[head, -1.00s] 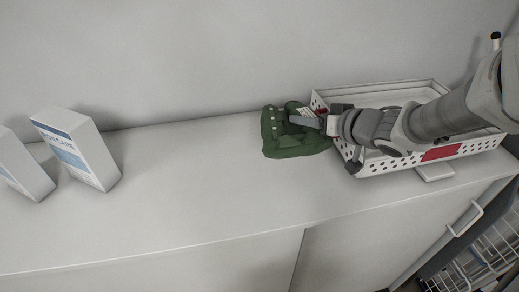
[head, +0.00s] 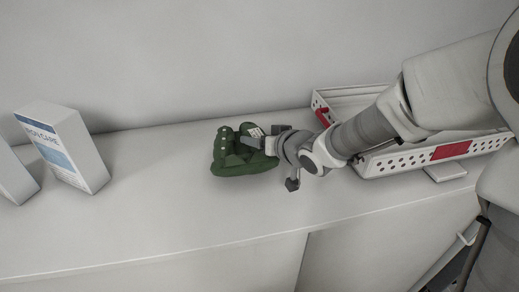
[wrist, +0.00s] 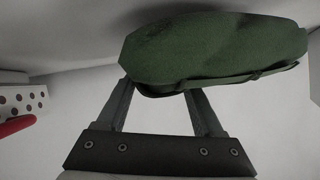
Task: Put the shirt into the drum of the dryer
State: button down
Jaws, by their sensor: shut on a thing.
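The green shirt (head: 238,158) is bunched up over the white counter, left of the white basket, in the head view. My gripper (head: 258,143) is shut on the shirt at its right side. In the wrist view the shirt (wrist: 215,50) fills the upper middle, with both fingers of my gripper (wrist: 165,92) reaching up to its lower edge. The fingertips are partly hidden by the cloth. I cannot tell whether the shirt touches the counter. The dryer and its drum are not clearly in view.
A white perforated basket (head: 400,159) with red parts stands at the right, partly behind my arm. Two white boxes stand at the left, one labelled (head: 62,145). The counter (head: 170,215) between them is clear. Its front edge drops to cabinet doors (head: 380,245).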

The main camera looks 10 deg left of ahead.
jog(key=shift+f, duration=0.9)
jog(key=shift+f, duration=0.2)
grip_release()
